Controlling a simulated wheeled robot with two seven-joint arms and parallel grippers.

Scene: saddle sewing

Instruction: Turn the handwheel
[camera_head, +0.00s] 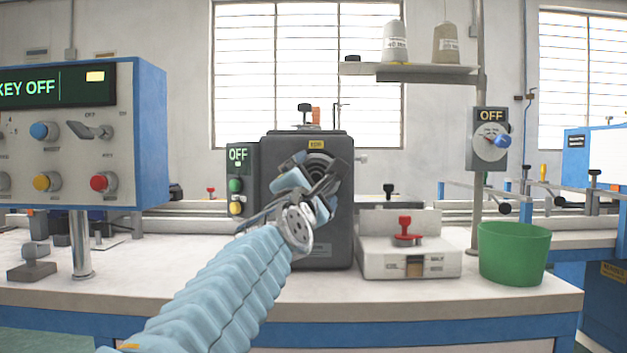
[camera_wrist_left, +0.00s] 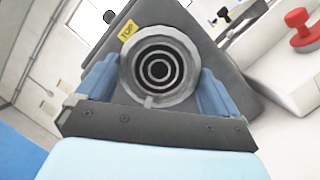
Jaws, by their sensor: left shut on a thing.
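The handwheel (camera_wrist_left: 157,68) is a round grey disc with dark concentric rings on the end face of the dark grey machine head (camera_head: 285,230). In the left wrist view it sits between the two blue fingers of my left gripper (camera_wrist_left: 157,88), which is shut on its rim. In the head view my left gripper (camera_head: 308,180) covers most of the handwheel, and only part of its dark ringed face shows above the fingers. A yellow label marked TOP (camera_wrist_left: 128,30) is beside the wheel. My right gripper is not in view.
A control panel (camera_head: 150,130) reading KEY OFF stands at left. A small box with an OFF display (camera_head: 238,156) adjoins the machine head. A white box with a red knob (camera_head: 380,262) and a green bin (camera_head: 513,255) stand at right. The front table strip at right is clear.

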